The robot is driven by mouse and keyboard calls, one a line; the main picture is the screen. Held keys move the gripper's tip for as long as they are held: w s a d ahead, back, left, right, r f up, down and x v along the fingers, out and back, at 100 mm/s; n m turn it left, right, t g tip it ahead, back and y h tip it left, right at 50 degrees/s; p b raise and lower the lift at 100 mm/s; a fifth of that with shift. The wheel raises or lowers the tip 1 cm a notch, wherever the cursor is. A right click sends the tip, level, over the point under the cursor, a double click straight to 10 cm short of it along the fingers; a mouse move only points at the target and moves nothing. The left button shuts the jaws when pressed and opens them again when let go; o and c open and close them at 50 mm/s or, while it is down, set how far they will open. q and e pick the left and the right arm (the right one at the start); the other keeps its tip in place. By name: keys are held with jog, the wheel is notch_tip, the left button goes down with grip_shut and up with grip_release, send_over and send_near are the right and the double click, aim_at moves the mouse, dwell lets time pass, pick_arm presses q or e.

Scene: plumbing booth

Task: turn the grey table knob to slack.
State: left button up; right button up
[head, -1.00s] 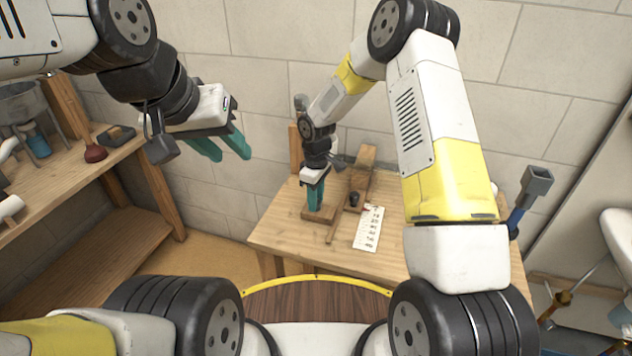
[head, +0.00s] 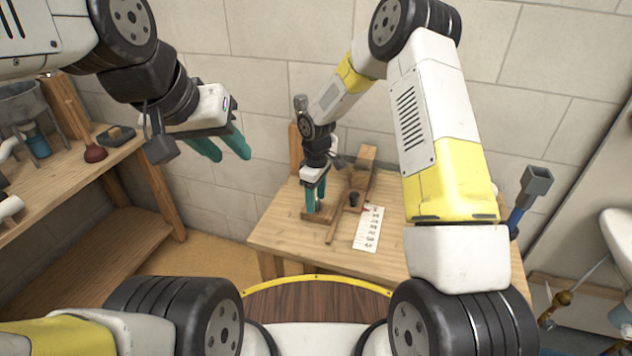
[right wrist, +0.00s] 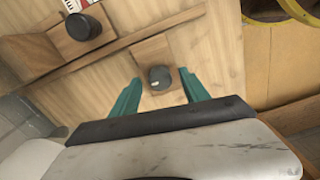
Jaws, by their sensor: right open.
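A grey knob (right wrist: 160,77) with a small light mark on its top sits on a square wooden block (right wrist: 152,50) in the right wrist view. My right gripper (right wrist: 155,90) is open, with its teal fingers on either side of the knob and a visible gap to each. In the head view, my right gripper (head: 314,202) points down at the small wooden block (head: 319,217) on the table (head: 285,235); the grey knob cannot be made out there. My left gripper (head: 230,153) is open and empty, in the air at the left.
A second, black knob (head: 354,199) stands on another wooden piece close by; it also shows in the right wrist view (right wrist: 84,27). A white marked card (head: 368,229) lies beside it. A wooden shelf (head: 110,160) with tools stands left. The table's front is clear.

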notch_tip(320, 180, up, 7)
jog(key=shift+r, duration=0.15)
dwell(0.4)
jog(key=shift+d+r, duration=0.15)
jog(key=shift+r, duration=0.2)
notch_tip(320, 180, up, 9)
jog(key=m+t, duration=0.1)
jog(key=m, duration=0.1)
send_over(317, 201)
jog(key=s+d, duration=0.2)
jog(key=d, duration=0.2)
jog(key=s+d+r+m+t, duration=0.2)
jog(key=s+d+r+m, duration=0.15)
jog(key=s+r, duration=0.4)
jog(key=s+d+r+m+t+y, duration=0.1)
jog(key=s+d+r+m, duration=0.2)
jog(key=s, duration=0.5)
jog(key=s+d+r+m+t+y, duration=0.1)
jog(key=s+d+r+m+t, duration=0.1)
jog(key=s+r, duration=0.4)
jog(key=s+d+m, duration=0.1)
jog(key=s, duration=0.1)
jog(key=shift+s+d+m, duration=0.25)
jog(key=shift+s+m, duration=0.1)
jog(key=shift+s, duration=0.05)
